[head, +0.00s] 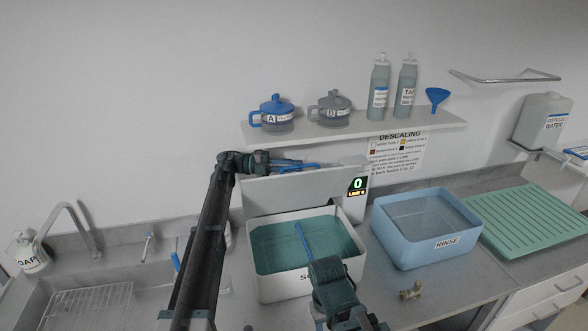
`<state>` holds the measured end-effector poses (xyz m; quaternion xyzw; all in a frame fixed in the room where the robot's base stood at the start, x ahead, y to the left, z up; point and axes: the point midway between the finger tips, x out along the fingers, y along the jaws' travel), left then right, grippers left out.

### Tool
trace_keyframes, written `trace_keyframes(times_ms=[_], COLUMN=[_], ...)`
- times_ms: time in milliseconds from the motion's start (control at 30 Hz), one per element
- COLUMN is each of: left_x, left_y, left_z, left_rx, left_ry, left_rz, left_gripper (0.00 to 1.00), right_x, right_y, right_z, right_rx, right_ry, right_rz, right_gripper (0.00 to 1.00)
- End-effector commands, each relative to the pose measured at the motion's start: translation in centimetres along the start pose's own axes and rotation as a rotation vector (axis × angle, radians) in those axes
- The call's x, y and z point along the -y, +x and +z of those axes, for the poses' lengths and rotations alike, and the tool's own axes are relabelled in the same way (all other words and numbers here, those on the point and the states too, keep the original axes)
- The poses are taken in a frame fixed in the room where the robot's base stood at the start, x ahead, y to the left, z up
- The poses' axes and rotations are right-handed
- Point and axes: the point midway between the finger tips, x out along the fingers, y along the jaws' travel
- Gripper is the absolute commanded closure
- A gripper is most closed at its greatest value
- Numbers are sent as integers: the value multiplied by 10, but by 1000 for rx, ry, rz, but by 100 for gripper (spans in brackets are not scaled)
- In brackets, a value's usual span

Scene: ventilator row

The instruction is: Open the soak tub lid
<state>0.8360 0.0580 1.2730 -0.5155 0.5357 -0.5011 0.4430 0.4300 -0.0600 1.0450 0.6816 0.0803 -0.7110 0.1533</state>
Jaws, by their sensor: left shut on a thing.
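The white soak tub (312,288) stands on the counter with teal liquid (280,246) in it. Its pale lid (300,192) stands upright along the back of the tub, so the tub is uncovered. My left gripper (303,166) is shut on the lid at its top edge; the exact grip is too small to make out. My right gripper (305,240) is over the front of the tub, apart from the lid. Its jaw opening cannot be made out. My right arm hides part of the tub's front and label.
A blue rinse tub (405,248) and a green drain mat (530,218) are to the right. A small brass fitting (411,291) lies on the counter. A shelf (355,137) with jars and bottles hangs above the lid. A sink tap (75,225) is at left.

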Motion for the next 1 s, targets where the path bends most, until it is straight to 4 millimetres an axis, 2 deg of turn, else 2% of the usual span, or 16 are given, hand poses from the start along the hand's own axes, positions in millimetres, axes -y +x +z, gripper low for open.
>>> trace_keyframes(times_ms=[33,200,333,600,633,767,800,1000], left_x=[4,12,16,16,16,16,16,16], left_y=[-6,-17,-20,-20,-20,-20,-20,-20], left_z=[15,42,49,47,47,47,47,47], left_rx=[2,2,1,1,1,1,1,0], left_ry=[-33,-148,-189,-193,-192,-192,-192,-191], left_rz=[-17,-64,-80,-80,-80,-80,-80,-80], left_gripper=[100,100,100,100,82,58,55,55], right_x=[0,1,1,1,1,1,1,1], right_y=[2,7,8,7,7,7,7,7], right_z=[0,0,0,0,0,0,0,0], right_rx=[0,0,0,0,0,0,0,0], right_ry=[0,-1,-1,-1,-1,-1,-1,-1], right_rz=[0,0,0,0,0,0,0,0], right_gripper=[50,50,50,50,50,50,50,50])
